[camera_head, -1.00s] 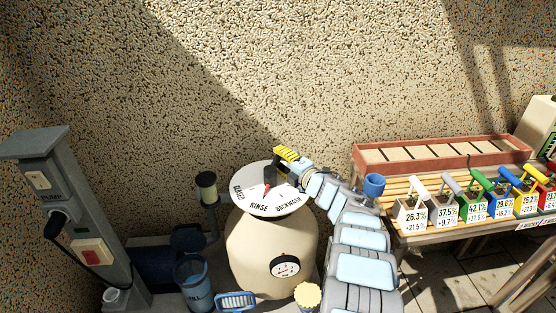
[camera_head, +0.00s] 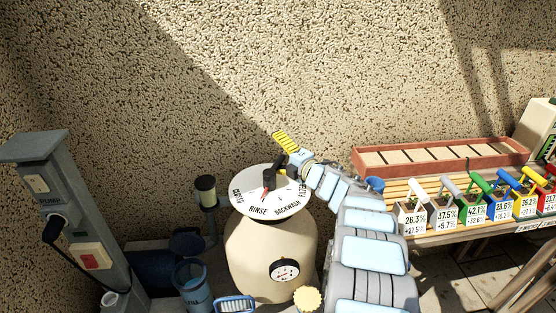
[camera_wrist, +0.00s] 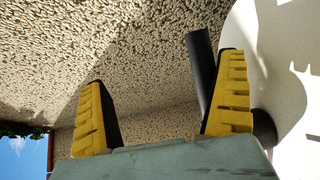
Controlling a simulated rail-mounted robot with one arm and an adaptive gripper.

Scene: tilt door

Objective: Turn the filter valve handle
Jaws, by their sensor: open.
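The filter valve handle (camera_head: 269,179) is a dark upright bar with a red mark at its base. It stands on a white round dial (camera_head: 246,203) lettered CLOSED, RINSE, BACKWASH and FILTER. The red mark lies on the RINSE side. The dial tops a cream filter tank (camera_head: 256,250). My gripper (camera_head: 286,156) is open behind and right of the handle. In the wrist view, my gripper (camera_wrist: 164,95) has its yellow fingers wide apart. The handle (camera_wrist: 201,65) shows beside the right finger, which partly hides it. Contact cannot be told.
The speckled wall (camera_head: 300,70) is close behind. A slatted table (camera_head: 400,188) with a planter box (camera_head: 440,155) and several colored small boxes is at right. A grey post (camera_head: 70,210) stands at left. A pressure gauge (camera_head: 284,270) is on the tank front.

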